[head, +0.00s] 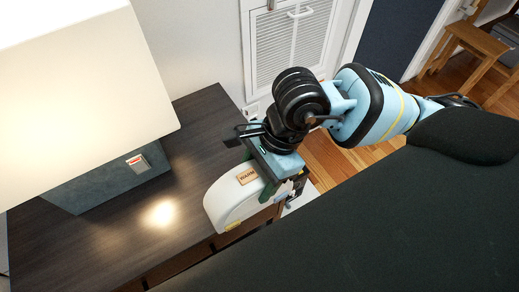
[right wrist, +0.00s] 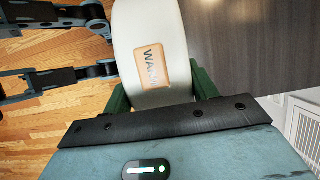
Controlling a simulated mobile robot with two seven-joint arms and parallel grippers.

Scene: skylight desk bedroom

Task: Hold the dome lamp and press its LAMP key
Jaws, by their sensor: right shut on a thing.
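The dome lamp (head: 222,203) is a white, rounded body near the front edge of the dark desk. Its tan key reading WARM (head: 246,176) faces up, and a small yellow patch (head: 233,226) shows low on its side. My right gripper (head: 265,172) is shut on the lamp, with its green fingers on either side. In the right wrist view the white lamp (right wrist: 150,30) sits between the fingers with the WARM key (right wrist: 151,66) in clear sight. I cannot read a LAMP key in either view. My left gripper is not seen.
A large lamp with a cream shade (head: 75,85) and grey-blue base (head: 100,185) stands on the desk (head: 195,130) at left. A small red-marked plate (head: 137,162) is on its base. A wooden stool (head: 470,45) stands far right. Bare desk lies between the lamps.

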